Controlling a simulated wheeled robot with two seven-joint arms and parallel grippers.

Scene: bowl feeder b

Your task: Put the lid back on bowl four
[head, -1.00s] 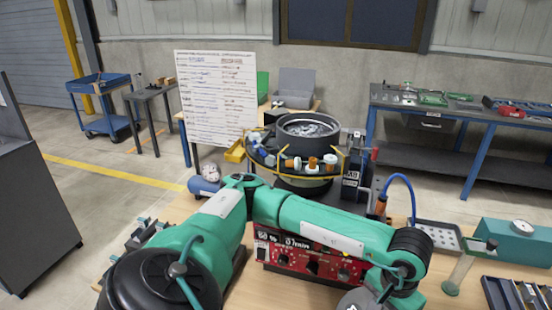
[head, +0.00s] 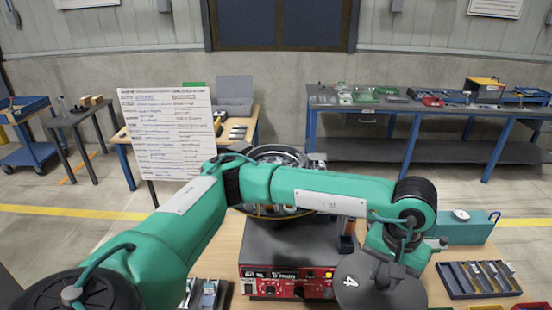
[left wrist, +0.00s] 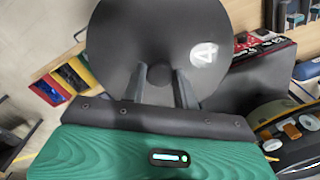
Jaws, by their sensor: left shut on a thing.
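A dark round lid (head: 352,282) marked with a white 4 hangs from my left gripper (head: 384,272) at the lower right of the head view. In the left wrist view the lid (left wrist: 125,45) fills the upper middle, and the two fingers (left wrist: 160,80) are shut on its small knob. The feeder bowl (head: 270,152) stands behind my left forearm, which hides much of it; its rim with white and orange parts (left wrist: 290,130) shows at the right of the wrist view. The lid is apart from it. No number shows on the bowl. My right gripper is not in view.
A red control panel (head: 285,282) is on the feeder's front. A teal box with a gauge (head: 465,228) and a dark tray of slots (head: 480,278) lie to the right. A whiteboard (head: 165,135) stands at the left.

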